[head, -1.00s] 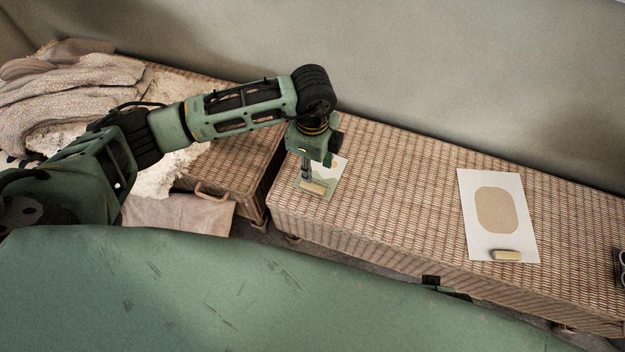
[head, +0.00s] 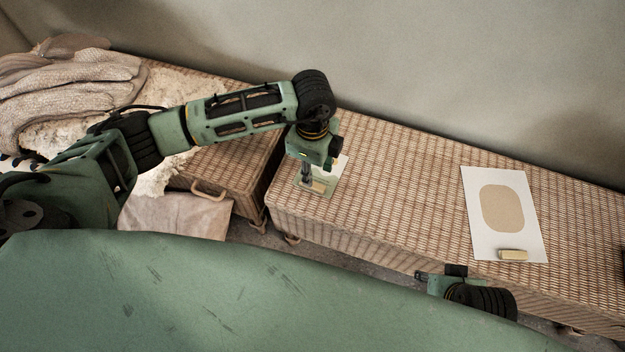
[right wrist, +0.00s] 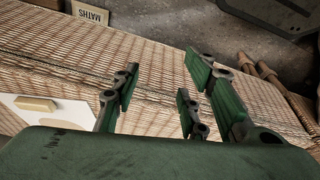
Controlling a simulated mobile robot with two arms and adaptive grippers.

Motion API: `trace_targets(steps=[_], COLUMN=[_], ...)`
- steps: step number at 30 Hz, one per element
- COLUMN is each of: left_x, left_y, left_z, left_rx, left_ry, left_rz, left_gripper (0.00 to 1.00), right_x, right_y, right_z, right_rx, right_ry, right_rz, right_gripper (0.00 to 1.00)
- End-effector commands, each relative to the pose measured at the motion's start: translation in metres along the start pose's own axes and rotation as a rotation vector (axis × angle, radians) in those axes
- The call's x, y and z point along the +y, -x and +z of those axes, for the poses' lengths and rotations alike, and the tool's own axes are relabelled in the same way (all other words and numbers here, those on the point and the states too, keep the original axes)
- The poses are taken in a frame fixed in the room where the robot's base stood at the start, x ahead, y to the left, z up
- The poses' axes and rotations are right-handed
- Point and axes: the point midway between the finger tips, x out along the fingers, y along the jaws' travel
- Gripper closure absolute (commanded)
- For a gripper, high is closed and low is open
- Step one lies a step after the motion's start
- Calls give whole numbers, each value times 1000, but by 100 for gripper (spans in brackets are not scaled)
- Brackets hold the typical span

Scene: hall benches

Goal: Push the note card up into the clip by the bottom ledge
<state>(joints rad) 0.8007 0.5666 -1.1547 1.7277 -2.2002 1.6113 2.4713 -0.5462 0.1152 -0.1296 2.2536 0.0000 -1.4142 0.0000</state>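A small card with a green and white picture (head: 331,174) lies on the right-hand woven bench, near its left end. A tan block (head: 319,187) sits at the card's lower edge. My left gripper (head: 307,180) points down over the card, its fingertips at or just beside the block; its arm hides part of the card, and I cannot tell if it touches. I cannot make out a clip. My right gripper (head: 425,276) is at the bench's front edge, empty; the right wrist view shows its fingers (right wrist: 160,90) spread apart.
A white sheet (head: 480,225) with a tan rounded patch and a tan block (head: 513,255) lies further right on the bench (head: 400,190). Gloves (head: 60,95) and fleece lie on the left bench. The bench middle is clear.

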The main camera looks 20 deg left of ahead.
Motion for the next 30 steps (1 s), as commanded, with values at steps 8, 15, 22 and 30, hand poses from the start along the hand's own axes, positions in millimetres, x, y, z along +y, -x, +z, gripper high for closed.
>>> trace_targets(steps=[8, 15, 22, 30], left_x=[0, 0, 0, 0], left_y=[-11, -19, -43, -55], left_z=[0, 0, 0, 0], left_rx=[0, 0, 0, 0], left_ry=[0, 0, 1, 0], left_rz=[0, 0, 2, 0], left_gripper=[66, 66, 66, 66], right_x=[1, 2, 2, 0], right_y=[27, 52, 38, 32], right_z=[-2, -2, 3, -16], right_rx=[17, 28, 27, 108], right_ry=[-2, -3, -3, 0], right_rz=[3, 5, 5, 1], right_gripper=[60, 60, 60, 60])
